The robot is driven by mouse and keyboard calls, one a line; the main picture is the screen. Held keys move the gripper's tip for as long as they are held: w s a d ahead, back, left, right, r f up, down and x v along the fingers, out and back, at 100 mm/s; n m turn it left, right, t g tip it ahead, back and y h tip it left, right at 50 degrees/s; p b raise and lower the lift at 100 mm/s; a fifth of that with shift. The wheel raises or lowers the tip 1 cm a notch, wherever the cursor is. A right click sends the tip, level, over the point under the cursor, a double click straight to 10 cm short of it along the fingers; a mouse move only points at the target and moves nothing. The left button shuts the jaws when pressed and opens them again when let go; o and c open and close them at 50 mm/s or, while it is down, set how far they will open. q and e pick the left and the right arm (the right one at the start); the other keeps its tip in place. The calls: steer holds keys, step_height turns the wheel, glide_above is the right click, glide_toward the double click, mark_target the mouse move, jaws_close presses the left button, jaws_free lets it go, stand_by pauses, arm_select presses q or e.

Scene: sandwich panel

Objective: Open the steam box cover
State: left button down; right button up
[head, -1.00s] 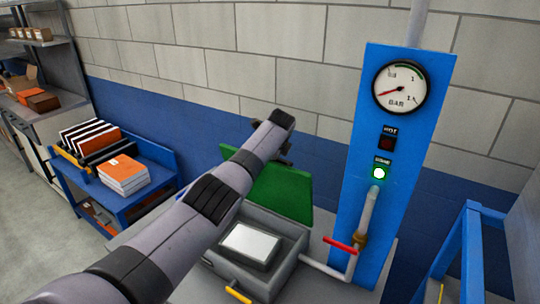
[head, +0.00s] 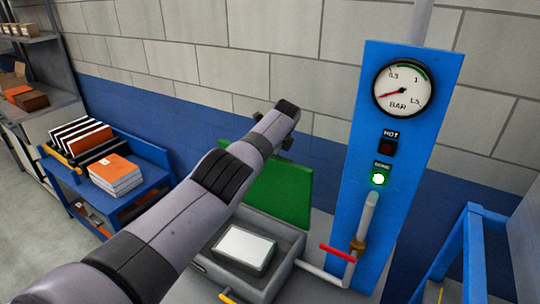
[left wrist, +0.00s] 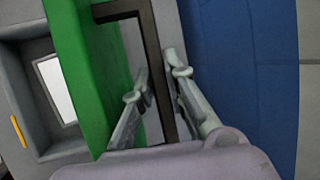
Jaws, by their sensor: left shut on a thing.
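My left arm crosses in front and hides part of the cover and box. My left gripper (head: 286,146) is at the cover's upper edge, mostly hidden by its own arm. In the left wrist view, the left gripper (left wrist: 157,88) is shut on the dark handle (left wrist: 148,30) of the green cover (left wrist: 80,70). My right gripper is not in view.
The blue panel (head: 350,200) carries a gauge (head: 402,87), a dark HOT lamp (head: 387,147) and a lit green lamp (head: 378,179). A red valve lever (head: 338,253) sticks out on the pipe right of the box. A blue cart (head: 150,160) stands at left.

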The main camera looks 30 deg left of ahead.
arm_select(q)
steer(key=shift+w+d+r, duration=0.2)
steer(key=shift+w+r, duration=0.1)
steer(key=shift+w, duration=0.05)
steer(key=c, duration=2)
jaws_free()
steer(key=o, duration=0.4)
steer(key=shift+w+f, duration=0.3)
steer(key=shift+f, duration=0.05)
steer(key=shift+c, duration=0.2)
steer(key=shift+s, duration=0.1)
steer(key=shift+s, duration=0.15)
steer(key=shift+a+r, duration=0.1)
steer(key=shift+v, duration=1.1)
steer(key=v, duration=0.9)
steer(key=shift+r, duration=0.25)
